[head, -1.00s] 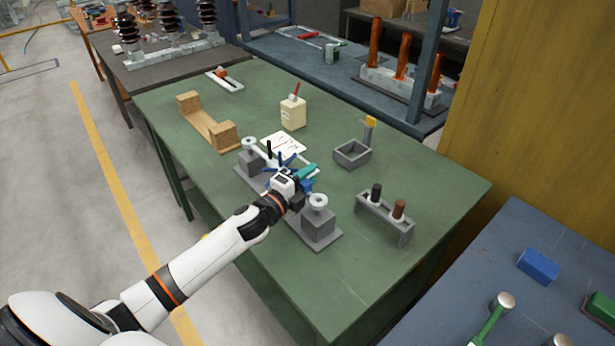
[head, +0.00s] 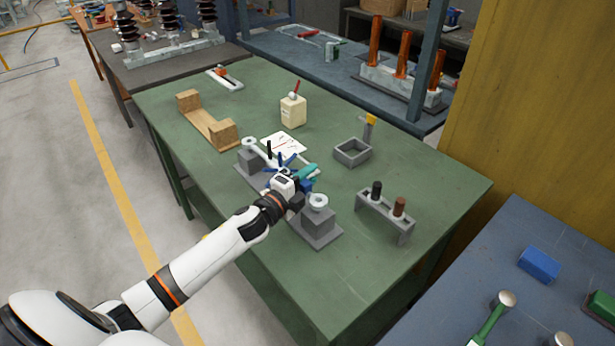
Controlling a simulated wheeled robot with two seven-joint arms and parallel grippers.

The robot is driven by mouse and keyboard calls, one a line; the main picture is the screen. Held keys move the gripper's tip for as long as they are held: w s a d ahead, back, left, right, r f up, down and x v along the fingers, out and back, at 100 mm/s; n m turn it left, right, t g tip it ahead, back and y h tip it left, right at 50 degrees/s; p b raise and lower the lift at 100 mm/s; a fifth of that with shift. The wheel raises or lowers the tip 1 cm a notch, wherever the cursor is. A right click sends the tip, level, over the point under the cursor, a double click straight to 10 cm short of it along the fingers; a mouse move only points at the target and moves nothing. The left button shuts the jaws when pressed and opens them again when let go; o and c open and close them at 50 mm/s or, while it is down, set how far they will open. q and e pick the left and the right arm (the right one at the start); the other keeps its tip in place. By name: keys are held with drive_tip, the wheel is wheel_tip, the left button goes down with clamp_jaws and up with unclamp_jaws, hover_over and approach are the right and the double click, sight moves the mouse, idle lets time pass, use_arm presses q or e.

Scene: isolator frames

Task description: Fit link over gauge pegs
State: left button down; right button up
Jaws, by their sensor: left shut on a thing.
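The gauge is a grey base plate (head: 329,239) with a grey block at each end, lying on the green table. A pale link (head: 262,153) spans it, with a round ring end at the far block (head: 249,159) and another at the near block (head: 317,222). Whether the rings sit fully down around the pegs is too small to tell. My left gripper (head: 289,177) is over the middle of the link and shut on it, hiding much of the bar. Blue and teal parts show around the gripper. My right gripper is out of view.

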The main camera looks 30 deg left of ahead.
use_arm(q)
drive_tip(key=shift+f+b, duration=0.9)
drive_tip(key=shift+f, duration=0.1)
drive_tip(key=c, duration=0.9)
unclamp_jaws()
drive_tip(key=shift+c, duration=0.2)
drive_tip(key=shift+s+f, duration=0.1)
drive_tip(key=shift+f, duration=0.15)
drive_tip(key=s, duration=0.3)
drive_tip(key=s+a+b, duration=0.1)
drive_tip(key=s, duration=0.3)
drive_tip(key=s+a, duration=0.1)
drive_tip(key=s, duration=0.2)
drive_tip(key=shift+s+r+b, duration=0.1)
drive_tip(key=shift+s+b, duration=0.05)
drive_tip(key=shift+b, duration=0.25)
drive_tip(key=shift+s+a+r, duration=0.1)
drive_tip(key=shift+s+a, duration=0.05)
drive_tip(key=shift+s, duration=0.55)
